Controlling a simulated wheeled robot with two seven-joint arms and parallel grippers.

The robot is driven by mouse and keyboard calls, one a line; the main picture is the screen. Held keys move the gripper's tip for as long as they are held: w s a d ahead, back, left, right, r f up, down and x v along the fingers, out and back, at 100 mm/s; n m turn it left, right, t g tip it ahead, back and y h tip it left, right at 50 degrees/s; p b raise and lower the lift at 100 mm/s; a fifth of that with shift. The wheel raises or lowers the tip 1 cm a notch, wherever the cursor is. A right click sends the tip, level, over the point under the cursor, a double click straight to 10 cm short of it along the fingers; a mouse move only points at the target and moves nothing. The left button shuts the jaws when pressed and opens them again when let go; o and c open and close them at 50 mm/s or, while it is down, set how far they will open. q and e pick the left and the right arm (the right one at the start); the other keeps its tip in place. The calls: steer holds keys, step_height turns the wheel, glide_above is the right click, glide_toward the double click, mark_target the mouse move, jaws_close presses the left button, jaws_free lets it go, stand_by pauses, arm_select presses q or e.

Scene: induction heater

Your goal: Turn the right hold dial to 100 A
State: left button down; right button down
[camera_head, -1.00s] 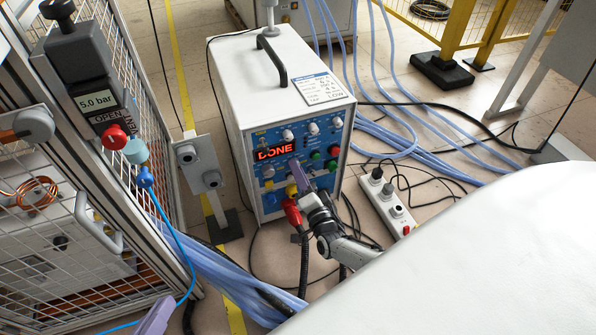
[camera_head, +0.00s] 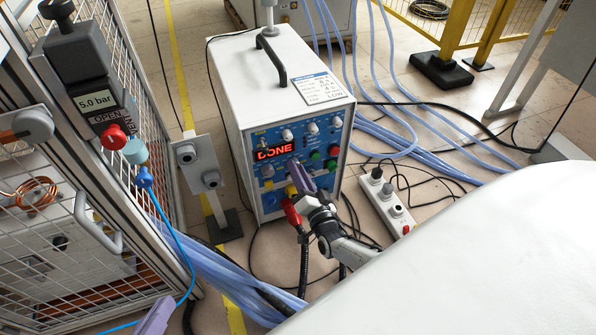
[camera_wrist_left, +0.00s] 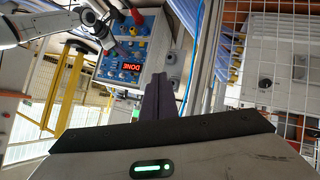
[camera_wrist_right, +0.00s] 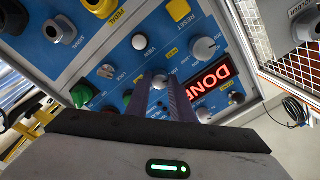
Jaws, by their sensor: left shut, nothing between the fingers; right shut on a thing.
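The heater's blue front panel (camera_head: 318,150) faces me, with a red display (camera_head: 274,150) reading DONE. My right gripper (camera_head: 296,172) is at the panel, just right of and below the display. In the right wrist view its fingers (camera_wrist_right: 161,92) are shut on a small grey-white dial (camera_wrist_right: 160,80), next to the display (camera_wrist_right: 210,80). The fingers cover part of this dial, and I cannot read its label or setting. My left gripper (camera_head: 155,318) is shut and empty at the lower left of the head view, away from the panel; its fingers (camera_wrist_left: 158,97) also show in the left wrist view.
Other dials (camera_wrist_right: 205,48) and green buttons (camera_wrist_right: 82,95) lie close around the right fingers. A red plug (camera_head: 291,212) with a cable sits below them. A mesh cage (camera_head: 60,230) stands left of the heater, a power strip (camera_head: 388,200) right.

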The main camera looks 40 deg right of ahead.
steer(key=c, duration=1.5)
jaws_free()
steer(key=shift+c, duration=0.2)
arm_select(q)
steer(key=shift+s+a+f+g+y+p, duration=0.1)
steer(key=shift+a+f+g+y+p, duration=0.3)
steer(key=shift+f+p, duration=0.4)
steer(key=shift+s+a+f+g+y+p, duration=0.1)
steer(key=shift+a+f+g+y+p, duration=0.1)
steer(key=shift+a+f+y+p, duration=0.55)
arm_select(e)
steer(key=v, duration=1)
steer(key=shift+s, duration=0.2)
arm_select(q)
steer(key=shift+d+r+h, duration=0.15)
steer(key=shift+d+h, duration=0.1)
steer(key=shift+h, duration=0.1)
